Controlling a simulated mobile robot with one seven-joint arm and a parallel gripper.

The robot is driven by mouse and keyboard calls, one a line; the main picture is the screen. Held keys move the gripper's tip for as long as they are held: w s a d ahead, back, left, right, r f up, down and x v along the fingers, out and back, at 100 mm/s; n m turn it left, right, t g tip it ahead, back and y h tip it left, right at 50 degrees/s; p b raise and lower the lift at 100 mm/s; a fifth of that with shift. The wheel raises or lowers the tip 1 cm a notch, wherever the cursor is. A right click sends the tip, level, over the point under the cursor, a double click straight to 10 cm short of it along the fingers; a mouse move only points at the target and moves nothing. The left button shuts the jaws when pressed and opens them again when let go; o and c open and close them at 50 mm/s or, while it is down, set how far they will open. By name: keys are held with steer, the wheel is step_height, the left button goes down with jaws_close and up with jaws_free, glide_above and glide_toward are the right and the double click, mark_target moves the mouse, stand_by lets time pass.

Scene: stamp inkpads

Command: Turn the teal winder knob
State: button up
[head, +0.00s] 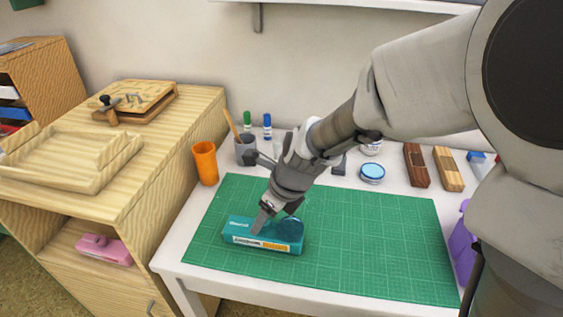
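The teal device (236,232) lies on the green cutting mat (370,250), near its front left, with a pale label strip and an orange patch on its front side. Its round, darker teal winder knob (291,229) sits on top at the right end. My gripper (264,216) comes down from the upper right, with its fingertips at the top of the device, just left of the knob. The fingers overlap in this view, so their opening and any contact with the knob cannot be made out.
An orange cup (205,163) and a grey pen cup (245,150) stand behind the mat at left. A blue-lidded tin (372,172), a dark wooden block (416,165) and a light one (448,168) line the back. A purple object (463,245) stands at right. The mat's right half is clear.

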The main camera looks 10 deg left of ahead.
steer(key=shift+a+f, duration=0.15)
steer(key=shift+f, duration=0.2)
jaws_close()
steer(key=shift+w+n, duration=0.1)
steer(key=shift+n, duration=0.2)
